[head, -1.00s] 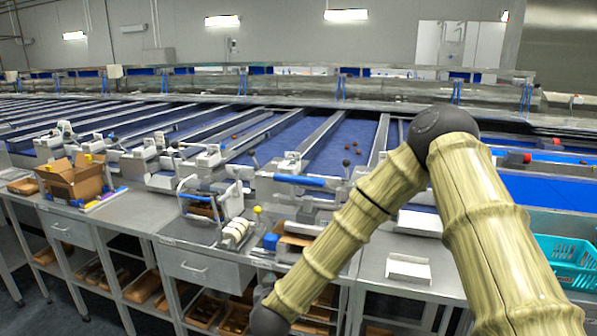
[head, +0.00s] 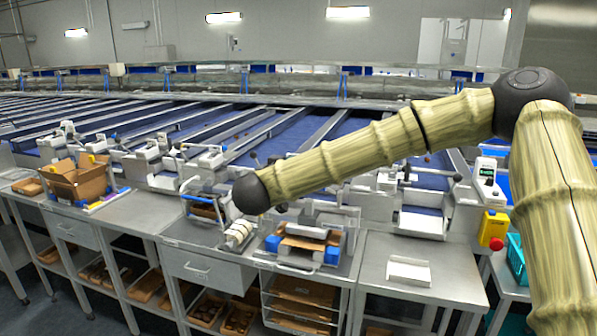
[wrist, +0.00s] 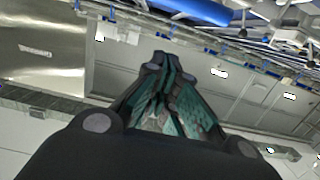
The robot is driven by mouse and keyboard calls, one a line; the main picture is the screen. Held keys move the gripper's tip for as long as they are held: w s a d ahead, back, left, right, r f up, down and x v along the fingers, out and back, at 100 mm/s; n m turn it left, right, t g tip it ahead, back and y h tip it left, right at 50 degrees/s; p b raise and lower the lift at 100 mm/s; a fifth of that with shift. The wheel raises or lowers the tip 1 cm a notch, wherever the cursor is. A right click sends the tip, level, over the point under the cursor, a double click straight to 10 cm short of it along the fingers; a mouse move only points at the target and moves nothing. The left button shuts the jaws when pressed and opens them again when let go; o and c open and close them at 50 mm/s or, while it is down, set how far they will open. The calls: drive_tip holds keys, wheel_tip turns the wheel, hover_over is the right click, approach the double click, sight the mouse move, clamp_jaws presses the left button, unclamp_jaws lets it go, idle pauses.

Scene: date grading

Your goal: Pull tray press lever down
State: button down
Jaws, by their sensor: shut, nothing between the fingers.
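My gripper (wrist: 162,62) is shut and empty in the wrist view, its dark fingers with green inner faces meeting at the tips. My gripper cannot be made out in the head view.
A lidded device with white rolls (head: 238,233) stands left of the press. A white open tray (head: 409,271) lies on the bench to the right. A yellow box with a red button (head: 495,228) is farther right. Cardboard boxes (head: 75,181) stand at left.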

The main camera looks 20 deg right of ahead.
drive_tip(key=p+x, duration=0.3)
drive_tip(key=x, duration=0.6)
drive_tip(key=shift+w+d, duration=0.15)
drive_tip(key=shift+w, duration=0.05)
drive_tip(key=shift+f+p, duration=0.35)
drive_tip(key=shift+f, duration=0.5)
drive_tip(key=shift+s+a+f+p, duration=0.2)
drive_tip(key=shift+s+f, duration=0.1)
drive_tip(key=shift+f, duration=0.25)
drive_tip(key=shift+s+a+f+p, duration=0.15)
drive_tip(key=shift+s+a+f, duration=0.1)
drive_tip(key=shift+f, duration=0.3)
